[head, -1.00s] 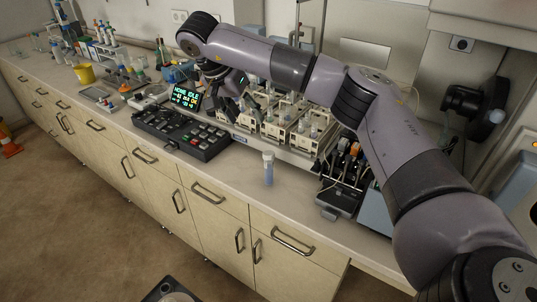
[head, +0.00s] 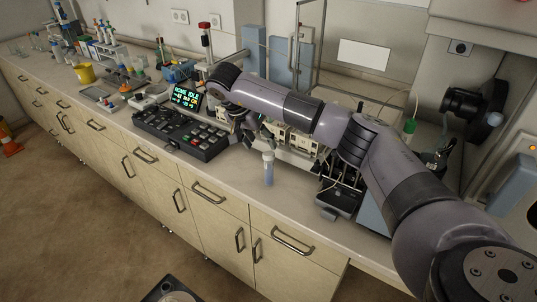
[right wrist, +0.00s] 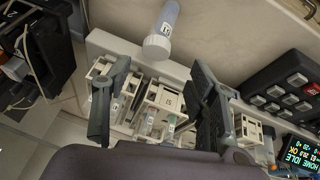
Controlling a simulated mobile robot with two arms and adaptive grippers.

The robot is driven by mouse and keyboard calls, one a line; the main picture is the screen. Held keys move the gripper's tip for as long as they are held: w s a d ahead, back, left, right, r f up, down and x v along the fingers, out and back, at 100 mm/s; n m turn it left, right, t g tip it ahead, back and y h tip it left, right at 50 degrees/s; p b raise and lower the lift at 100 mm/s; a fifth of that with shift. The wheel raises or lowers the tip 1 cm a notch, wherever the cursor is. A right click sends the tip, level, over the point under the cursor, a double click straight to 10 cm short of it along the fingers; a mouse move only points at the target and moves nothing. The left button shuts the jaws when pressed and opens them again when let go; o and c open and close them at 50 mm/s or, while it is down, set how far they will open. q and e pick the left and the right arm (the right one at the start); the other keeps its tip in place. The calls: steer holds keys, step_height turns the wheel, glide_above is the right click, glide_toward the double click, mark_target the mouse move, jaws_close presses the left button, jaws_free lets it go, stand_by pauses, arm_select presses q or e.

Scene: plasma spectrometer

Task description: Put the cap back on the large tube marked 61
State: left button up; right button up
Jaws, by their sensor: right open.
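A large tube (head: 268,171) with blue contents and a white top stands upright on the bench near its front edge. In the right wrist view the tube (right wrist: 168,22) shows at the top, its white cap-like end (right wrist: 157,47) towards my gripper. Its label mark is too small to read surely. My right gripper (right wrist: 160,66) is open and empty, its fingers spread just short of the tube's white end. In the head view the right gripper (head: 256,132) hangs behind and left of the tube, partly hidden by my arm. I see no separate loose cap. My left gripper is out of view.
A rack of cream modules (head: 298,143) stands behind the tube. A black keypad panel (head: 180,133) with a lit display (head: 186,97) is to the left. A dark tool holder (head: 338,198) is to the right. The bench around the tube is clear.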

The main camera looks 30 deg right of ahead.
mark_target(268, 154)
steer(key=x, duration=0.1)
steer(key=p+x, duration=0.1)
steer(key=x, duration=0.1)
steer(key=p+x, duration=0.1)
steer(key=shift+s+d+f, duration=0.25)
steer(key=shift+s, duration=0.15)
steer(key=shift+f, duration=0.35)
steer(key=c, duration=0.8)
steer(key=shift+r, duration=0.1)
